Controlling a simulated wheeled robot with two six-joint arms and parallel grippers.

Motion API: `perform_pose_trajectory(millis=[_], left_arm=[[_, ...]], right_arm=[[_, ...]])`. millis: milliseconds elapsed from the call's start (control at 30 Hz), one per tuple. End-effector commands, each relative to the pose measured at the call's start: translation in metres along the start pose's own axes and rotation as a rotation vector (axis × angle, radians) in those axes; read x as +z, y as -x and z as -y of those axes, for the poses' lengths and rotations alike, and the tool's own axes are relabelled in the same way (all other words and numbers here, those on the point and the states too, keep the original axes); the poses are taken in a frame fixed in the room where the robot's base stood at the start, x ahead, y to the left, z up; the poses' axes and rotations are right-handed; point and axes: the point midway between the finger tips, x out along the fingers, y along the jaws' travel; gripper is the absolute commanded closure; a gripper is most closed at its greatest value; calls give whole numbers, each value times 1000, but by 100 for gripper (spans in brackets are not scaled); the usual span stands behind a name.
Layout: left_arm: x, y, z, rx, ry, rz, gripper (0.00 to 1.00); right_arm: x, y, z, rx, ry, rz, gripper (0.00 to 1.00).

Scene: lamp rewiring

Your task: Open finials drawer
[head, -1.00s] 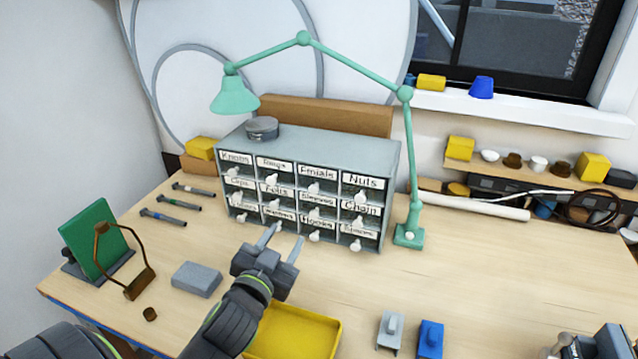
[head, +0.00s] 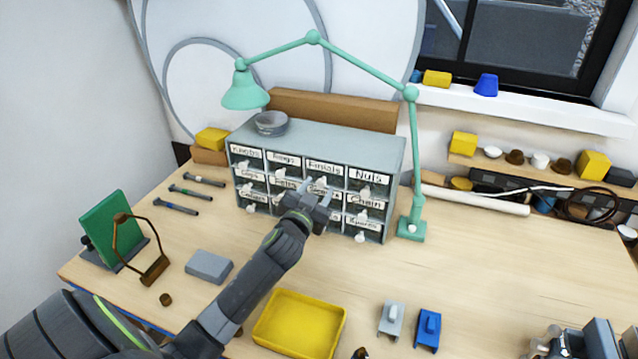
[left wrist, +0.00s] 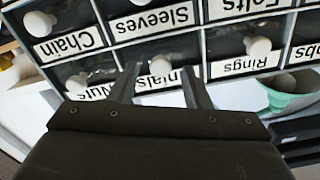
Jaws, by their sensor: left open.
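The grey drawer cabinet (head: 316,136) stands at the back of the bench with rows of labelled drawers and white knobs. The Finials drawer (head: 325,168) is in the top row, third from the left, and looks shut. My left gripper (head: 321,189) is open in front of it and hides part of the drawers below. In the left wrist view, where the labels are upside down, the white Finials knob (left wrist: 162,65) shows between the fingertips (left wrist: 160,80) of my left gripper. The fingers partly cover the Finials label. I cannot tell whether they touch the knob.
A green lamp (head: 411,228) stands close at the cabinet's right, its arm arching above. A round grey tin (head: 271,122) sits on the cabinet. A grey block (head: 208,266) lies left. The right bench is mostly clear.

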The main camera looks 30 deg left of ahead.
Motion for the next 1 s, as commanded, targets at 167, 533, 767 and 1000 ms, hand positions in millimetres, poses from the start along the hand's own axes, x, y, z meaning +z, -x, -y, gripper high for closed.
perform_pose_trajectory(millis=[167,533,767,1000], left_arm=[[0,-14,0,-1,-1,1,57],[0,-18,0,0,0,0,57],[0,-18,0,0,0,1,85],[0,-18,0,0,0,1,100]], right_arm=[[6,4,4,-5,-3,10,64],[8,5,6,-8,-5,13,64],[8,5,5,-6,-4,13,64],[8,4,2,-2,-2,13,64]])
